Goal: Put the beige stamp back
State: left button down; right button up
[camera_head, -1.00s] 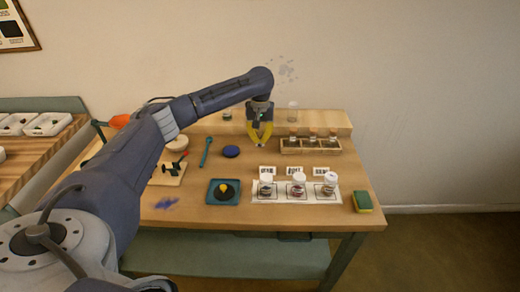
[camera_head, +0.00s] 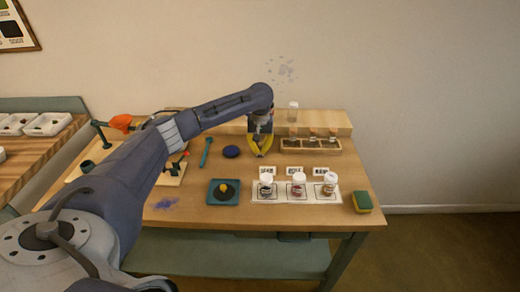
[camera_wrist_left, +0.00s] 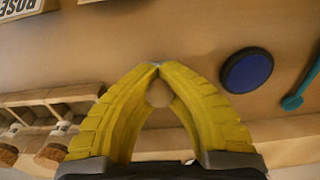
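My left gripper (camera_head: 261,154) hangs over the back middle of the table, between a dark blue disc and the wooden jar rack. In the left wrist view its yellow fingers (camera_wrist_left: 154,68) close together at the tips. A small rounded beige piece, which looks like the knob of the beige stamp (camera_wrist_left: 158,94), shows between the fingers. The rest of the stamp is hidden or too small to make out. My right gripper is not in view.
The blue disc (camera_head: 231,152) and the jar rack (camera_head: 311,145) flank the gripper. Small label cards (camera_head: 294,171) and lidded jars on a white strip (camera_head: 280,198) lie in front. A teal tray (camera_head: 213,199) and a sponge (camera_head: 362,202) are nearer the front edge.

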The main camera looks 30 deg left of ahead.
pick_arm(q)
jog(key=shift+f, duration=0.1)
jog(key=c, duration=1.6)
grip_release()
notch_tip(320, 180, up, 12)
jog(key=shift+w+r, duration=0.1)
jog(key=shift+r, duration=0.05)
